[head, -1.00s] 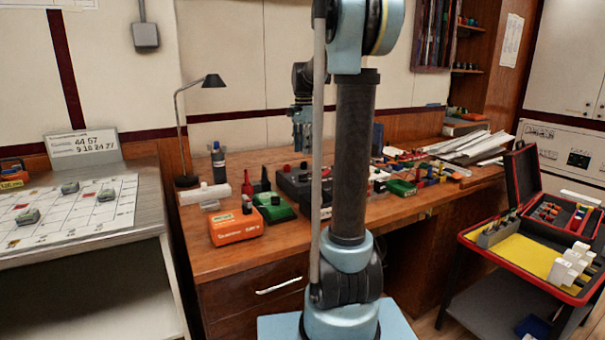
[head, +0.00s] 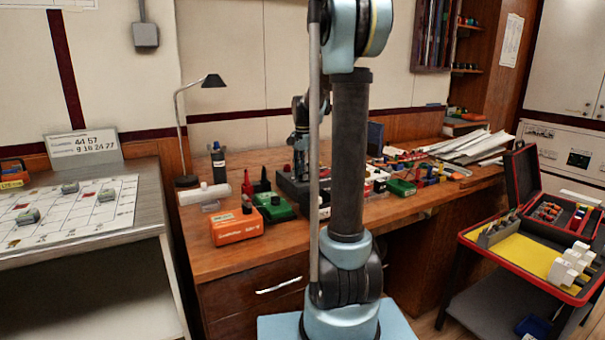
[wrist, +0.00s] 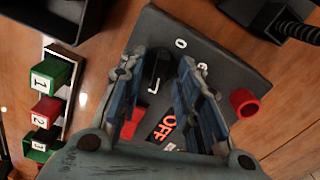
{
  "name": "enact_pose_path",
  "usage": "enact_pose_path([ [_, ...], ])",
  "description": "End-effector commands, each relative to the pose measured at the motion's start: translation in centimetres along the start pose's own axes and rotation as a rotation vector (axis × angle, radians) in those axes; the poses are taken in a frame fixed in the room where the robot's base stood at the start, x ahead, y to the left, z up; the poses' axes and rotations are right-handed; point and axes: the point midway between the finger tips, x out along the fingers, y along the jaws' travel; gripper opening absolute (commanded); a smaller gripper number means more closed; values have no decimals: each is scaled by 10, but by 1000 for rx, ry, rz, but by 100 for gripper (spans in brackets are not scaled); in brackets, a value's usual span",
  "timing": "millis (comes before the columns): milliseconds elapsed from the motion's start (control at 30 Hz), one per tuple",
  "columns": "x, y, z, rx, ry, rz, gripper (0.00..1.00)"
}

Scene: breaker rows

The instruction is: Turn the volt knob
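A dark grey control box (wrist: 220,62) fills the middle of the wrist view. It carries a black knob (wrist: 158,68) with white marks around it, a red knob (wrist: 243,102) and a lit red OFF display (wrist: 163,128). I cannot read a volt label. My gripper (wrist: 161,62) is open, with its blue fingers on either side of the black knob in this view. I cannot tell whether they touch it. In the head view the box (head: 289,186) stands on the wooden desk, partly hidden by my arm, with my gripper above it.
Numbered green and red blocks (wrist: 47,110) sit left of the box in the wrist view. An orange box (head: 236,228) and a green box (head: 275,212) stand at the desk's front left. Small parts and papers (head: 470,147) cover the right side.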

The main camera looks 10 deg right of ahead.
Motion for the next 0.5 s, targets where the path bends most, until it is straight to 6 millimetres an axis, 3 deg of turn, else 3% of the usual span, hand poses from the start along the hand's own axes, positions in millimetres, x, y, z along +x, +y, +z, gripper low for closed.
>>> enact_pose_path([
  [67, 0, 0, 0, 0, 0, 0, 29],
  [200, 0, 0, 0, 0, 0, 0, 0],
  [500, 0, -1, 1, -9, 0, -1, 0],
])
